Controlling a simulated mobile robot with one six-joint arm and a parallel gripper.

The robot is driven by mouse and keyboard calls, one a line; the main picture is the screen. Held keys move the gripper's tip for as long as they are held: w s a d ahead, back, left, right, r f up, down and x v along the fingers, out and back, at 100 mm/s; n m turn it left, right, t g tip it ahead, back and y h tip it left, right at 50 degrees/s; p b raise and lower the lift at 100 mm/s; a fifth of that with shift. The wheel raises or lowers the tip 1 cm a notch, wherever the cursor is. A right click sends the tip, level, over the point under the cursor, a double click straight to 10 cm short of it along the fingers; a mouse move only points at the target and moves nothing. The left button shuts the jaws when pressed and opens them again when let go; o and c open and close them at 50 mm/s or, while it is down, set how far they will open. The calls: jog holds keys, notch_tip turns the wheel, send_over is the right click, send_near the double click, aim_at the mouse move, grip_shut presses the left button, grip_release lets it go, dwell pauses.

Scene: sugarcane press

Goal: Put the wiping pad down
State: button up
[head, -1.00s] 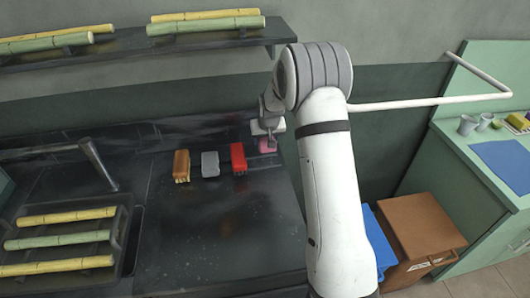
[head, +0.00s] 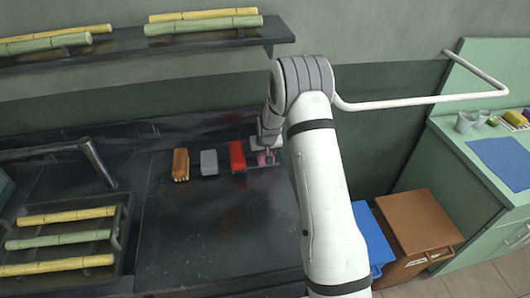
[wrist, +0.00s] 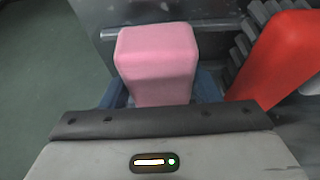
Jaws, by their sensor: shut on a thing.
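The wiping pad appears to be the pink block (wrist: 158,60), which also shows as a small pink patch in the head view (head: 265,159). My gripper (head: 267,154) is shut on it near the back right of the dark counter (head: 215,235). In the wrist view the pad sits between the bluish fingers, with its upper part exposed; my wrist housing hides its near end. The red brush-like block (head: 237,156) is just left of the pad in the head view. I cannot tell whether the pad touches the counter.
A grey block (head: 209,163) and an orange-brown brush (head: 180,165) stand left of the red one. A rack (head: 122,232) with cane sticks is at front left, under a tap (head: 98,162). A blue bin (head: 373,240) and brown bin (head: 418,222) stand right of the counter.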

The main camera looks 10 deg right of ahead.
jog(key=shift+f+b, duration=0.4)
jog(key=o, duration=1)
jog(key=shift+o, duration=0.2)
jog(key=shift+r, duration=0.1)
jog(key=shift+r+p, duration=0.9)
jog(key=shift+r, duration=0.05)
jog(key=s+r+b, duration=0.2)
jog(key=s+r, duration=1.9)
jog(key=r, duration=0.2)
jog(key=s+r+g, duration=0.1)
jog(key=s+r, duration=0.1)
jog(key=s, duration=1.7)
jog(key=shift+s+d, duration=0.25)
jog(key=shift+s, duration=0.15)
jog(key=shift+r, duration=0.15)
